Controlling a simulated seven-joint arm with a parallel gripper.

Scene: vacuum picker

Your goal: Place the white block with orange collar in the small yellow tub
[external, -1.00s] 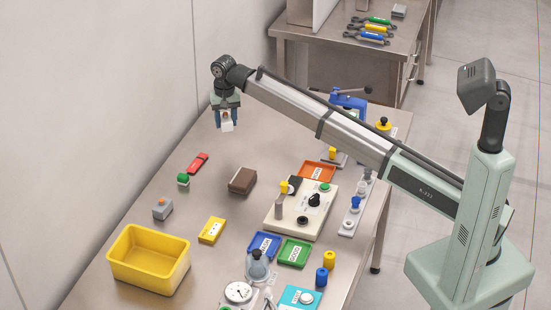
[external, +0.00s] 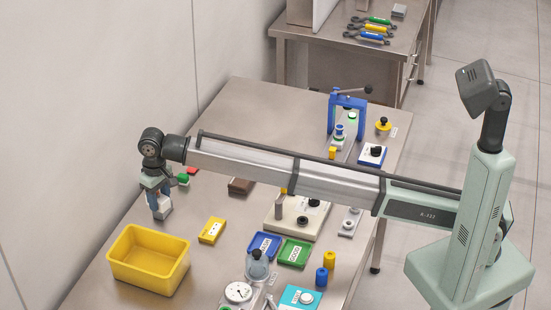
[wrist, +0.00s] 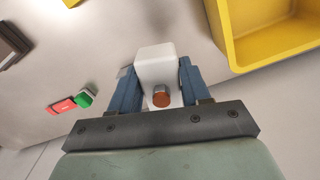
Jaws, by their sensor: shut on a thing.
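My gripper (external: 158,194) is shut on the white block (external: 164,208) and holds it behind the small yellow tub, near its far rim and outside it. The wrist view shows the white block (wrist: 155,62) between my blue fingers (wrist: 157,88), with a round orange and silver part (wrist: 161,96) facing the camera. The yellow tub (external: 140,278) stands at the front left of the table and looks empty. Its wall and rim (wrist: 226,40) show at the upper right of the wrist view.
A yellow cassette-like block (external: 212,230) lies right of the tub. A red piece and a green-topped piece (wrist: 86,97) lie behind my gripper, and a brown block (external: 240,186) is partly hidden by my arm. The grey block with an orange top is now mostly hidden by my gripper.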

